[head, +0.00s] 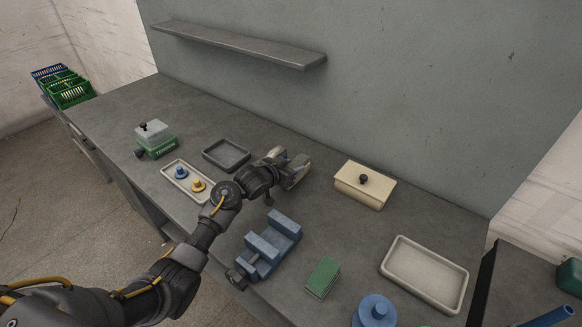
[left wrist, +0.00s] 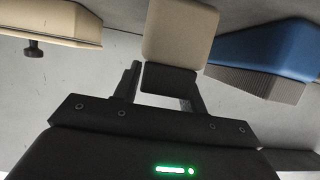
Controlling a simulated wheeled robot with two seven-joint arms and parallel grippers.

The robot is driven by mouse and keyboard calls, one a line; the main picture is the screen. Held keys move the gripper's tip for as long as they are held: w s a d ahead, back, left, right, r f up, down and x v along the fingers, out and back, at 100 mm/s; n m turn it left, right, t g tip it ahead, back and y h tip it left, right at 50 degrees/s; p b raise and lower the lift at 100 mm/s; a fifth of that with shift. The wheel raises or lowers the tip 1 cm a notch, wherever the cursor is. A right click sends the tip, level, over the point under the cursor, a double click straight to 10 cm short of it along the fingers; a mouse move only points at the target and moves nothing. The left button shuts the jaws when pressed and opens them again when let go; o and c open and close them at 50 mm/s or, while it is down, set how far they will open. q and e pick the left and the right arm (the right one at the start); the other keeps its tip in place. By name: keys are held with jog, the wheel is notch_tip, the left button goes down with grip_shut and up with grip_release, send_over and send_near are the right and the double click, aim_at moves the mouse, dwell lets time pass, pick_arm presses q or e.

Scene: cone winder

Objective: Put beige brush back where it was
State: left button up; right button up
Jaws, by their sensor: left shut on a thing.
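My left gripper (head: 292,172) is over the middle of the grey workbench, between the blue vise (head: 268,243) and the cream box (head: 365,184). In the left wrist view its fingers (left wrist: 165,85) are shut on the beige brush (left wrist: 180,35), a beige block with a dark part at the gripper end. In the head view the brush is mostly hidden by the gripper and cannot be made out clearly. I cannot tell whether it touches the bench. My right gripper is not in view.
A dark tray (head: 226,154), a pale tray (head: 187,183) with blue and yellow knobbed pieces, and a green box (head: 156,139) stand left. A green block (head: 323,278), a blue round piece (head: 375,312) and an empty pale tray (head: 425,273) stand front right. A shelf (head: 240,43) overhangs behind.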

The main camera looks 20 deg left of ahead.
pick_arm(q)
jog(key=shift+f+b, duration=0.4)
jog(key=shift+f, duration=0.2)
jog(key=o, duration=1.1)
jog(key=v, duration=1.1)
jog(key=shift+w, duration=0.1)
